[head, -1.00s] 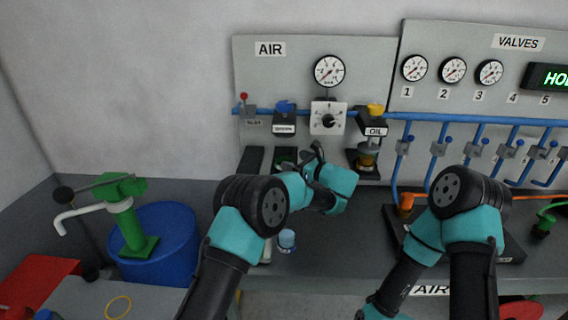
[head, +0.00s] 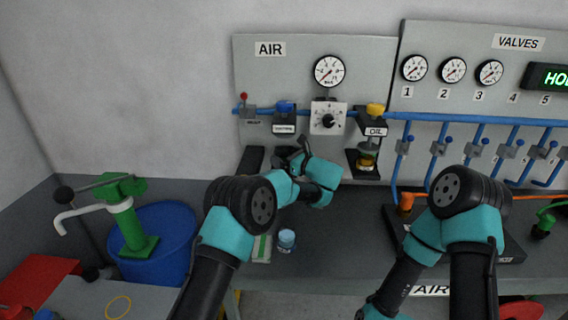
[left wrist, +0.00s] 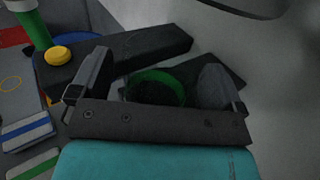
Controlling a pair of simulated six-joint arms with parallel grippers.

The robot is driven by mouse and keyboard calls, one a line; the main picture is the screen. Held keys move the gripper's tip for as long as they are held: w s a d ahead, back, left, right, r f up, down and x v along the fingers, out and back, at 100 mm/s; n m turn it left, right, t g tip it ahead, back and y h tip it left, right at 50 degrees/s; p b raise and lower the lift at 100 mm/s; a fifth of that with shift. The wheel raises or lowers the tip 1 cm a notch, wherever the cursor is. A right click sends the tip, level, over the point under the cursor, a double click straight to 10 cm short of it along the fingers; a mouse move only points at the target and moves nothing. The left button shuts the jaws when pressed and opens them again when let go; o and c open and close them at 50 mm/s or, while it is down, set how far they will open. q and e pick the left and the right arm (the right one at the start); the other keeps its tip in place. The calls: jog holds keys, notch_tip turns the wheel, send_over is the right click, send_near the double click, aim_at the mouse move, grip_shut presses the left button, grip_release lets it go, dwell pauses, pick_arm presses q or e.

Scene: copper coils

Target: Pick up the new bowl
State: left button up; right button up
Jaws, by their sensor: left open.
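My left gripper (head: 291,153) is over the bench below the AIR panel. In the left wrist view its two fingers (left wrist: 157,66) stand wide apart. A round dark bowl with a green rim (left wrist: 157,86) shows between the fingers, on a black holder; its lower part is hidden by the gripper body. It appears to be the bowl in question, but I see no label. In the head view the gripper hides it. My right arm shows, but its gripper is not visible.
A small blue-topped cup (head: 286,239) and a green-and-white box (head: 262,248) are on the bench in front. A black bar with a yellow knob (left wrist: 58,54) lies beside my left finger. The OIL unit (head: 367,152) hangs to the right. A blue drum (head: 163,240) stands left.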

aim_at(285, 147)
pick_arm(q)
jog(key=c, duration=1.1)
jog(key=shift+r, duration=0.15)
jog(key=shift+r, duration=1.5)
jog(key=shift+s+r, duration=0.15)
jog(key=shift+r, duration=0.05)
jog(key=s, duration=0.5)
jog(key=s+r, duration=0.1)
jog(key=s, duration=0.9)
jog(key=shift+s+r, duration=0.2)
jog(key=shift+s, duration=0.15)
